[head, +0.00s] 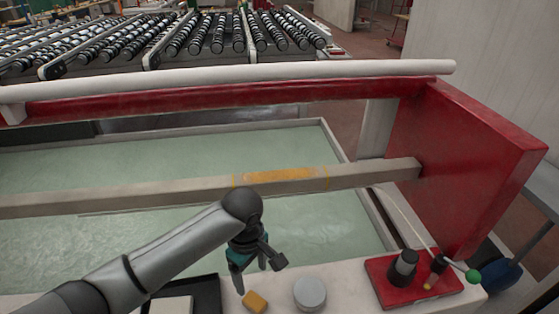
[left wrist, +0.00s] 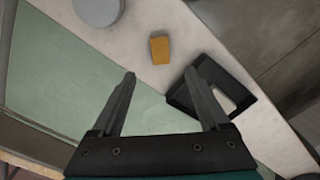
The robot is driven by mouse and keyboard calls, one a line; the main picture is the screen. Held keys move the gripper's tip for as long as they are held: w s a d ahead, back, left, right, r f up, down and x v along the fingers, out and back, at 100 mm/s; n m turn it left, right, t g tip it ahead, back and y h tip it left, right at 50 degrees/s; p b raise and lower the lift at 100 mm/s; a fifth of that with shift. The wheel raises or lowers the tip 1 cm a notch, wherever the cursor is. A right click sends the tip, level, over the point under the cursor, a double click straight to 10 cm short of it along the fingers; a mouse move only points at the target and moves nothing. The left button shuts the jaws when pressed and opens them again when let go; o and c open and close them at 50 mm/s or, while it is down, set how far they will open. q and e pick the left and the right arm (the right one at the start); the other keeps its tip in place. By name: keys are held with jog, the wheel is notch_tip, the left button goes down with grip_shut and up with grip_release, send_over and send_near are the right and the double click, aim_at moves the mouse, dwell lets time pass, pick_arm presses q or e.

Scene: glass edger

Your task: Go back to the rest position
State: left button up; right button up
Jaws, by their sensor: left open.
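My left gripper (head: 258,277) hangs at the end of my left arm, over the near ledge of the glass edger's basin. It points down, with its fingers apart and nothing between them. In the left wrist view the open fingers (left wrist: 160,75) show the ledge below, with a small orange block (left wrist: 160,49) just beyond the tips. The orange block also shows in the head view (head: 255,301), just below the gripper. My right gripper is not in view.
A grey round disc (head: 309,292) and a black tray (head: 211,295) with a pale piece lie on the ledge. A beam (head: 370,174) crosses the basin; a red wall (head: 470,150) stands at right.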

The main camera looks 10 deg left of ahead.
pick_arm(q)
jog(key=s+d+m+t+h, duration=0.25)
jog(key=s+d+m, duration=0.25)
jog(key=s+m, duration=0.3)
jog(key=s+a+r+m+t+y, duration=0.1)
jog(key=s+a+r+m+y, duration=0.1)
jog(key=s+a+m, duration=0.6)
jog(key=s+a+f+n+g, duration=0.1)
jog(key=s+f, duration=0.1)
jog(key=f, duration=1)
jog(key=s+a+f+n, duration=0.1)
jog(key=s+f, duration=0.1)
jog(key=f, duration=0.9)
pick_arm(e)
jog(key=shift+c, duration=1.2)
pick_arm(q)
jog(key=s+a+f+g, duration=0.1)
jog(key=s+a+f, duration=0.1)
jog(key=s+f, duration=1.1)
jog(key=shift+s+a+f+m, duration=0.15)
jog(key=shift+s+a+m, duration=0.2)
jog(key=shift+s, duration=0.7)
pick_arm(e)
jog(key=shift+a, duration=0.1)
pick_arm(q)
jog(key=shift+g+y, duration=0.25)
